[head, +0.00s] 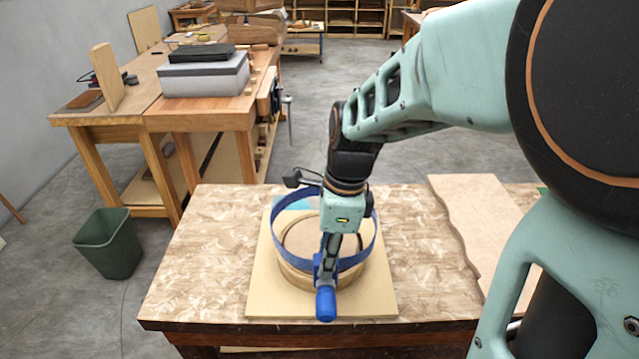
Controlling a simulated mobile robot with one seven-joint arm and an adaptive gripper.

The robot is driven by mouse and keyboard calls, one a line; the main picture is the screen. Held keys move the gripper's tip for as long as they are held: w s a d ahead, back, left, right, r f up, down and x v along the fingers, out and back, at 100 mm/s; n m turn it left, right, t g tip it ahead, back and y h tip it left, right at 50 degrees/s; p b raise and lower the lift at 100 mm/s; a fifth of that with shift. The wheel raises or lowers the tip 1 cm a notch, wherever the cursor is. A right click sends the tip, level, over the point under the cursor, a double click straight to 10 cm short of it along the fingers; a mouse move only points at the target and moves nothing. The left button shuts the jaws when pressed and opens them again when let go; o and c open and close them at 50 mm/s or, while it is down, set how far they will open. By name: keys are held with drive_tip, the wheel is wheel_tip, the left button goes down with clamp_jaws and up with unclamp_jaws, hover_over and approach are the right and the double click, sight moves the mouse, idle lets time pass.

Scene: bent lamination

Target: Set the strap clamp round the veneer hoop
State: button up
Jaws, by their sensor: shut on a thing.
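The strap clamp is a blue band (273,232) formed into a wide open loop, with a blue handle (326,304) at its front. My gripper (327,262) is shut on the clamp at its front, by the handle, pointing down. The veneer hoop (294,277) is a pale wooden ring lying on a light square board (262,300). The loop appears level and wider than the hoop, and it overlaps the hoop's upper part in the head view. The hoop's lower front wall shows beneath the band. My gripper hides part of the hoop's front and right. I cannot tell the band's exact height.
The board lies on a mottled worktable (190,270). A wavy-edged pale sheet (470,215) lies at the right, near my arm. A teal patch (290,203) shows behind the loop. The table's left side is clear. A green bin (108,243) and a workbench (195,112) stand beyond.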

drive_tip(key=shift+f, duration=0.7)
idle(0.6)
drive_tip(key=shift+f+b, duration=1.55)
drive_tip(key=shift+f, duration=0.8)
drive_tip(key=shift+f+b, duration=1.05)
drive_tip(key=shift+f, duration=0.8)
drive_tip(key=o, duration=1.2)
drive_tip(key=shift+c, duration=0.2)
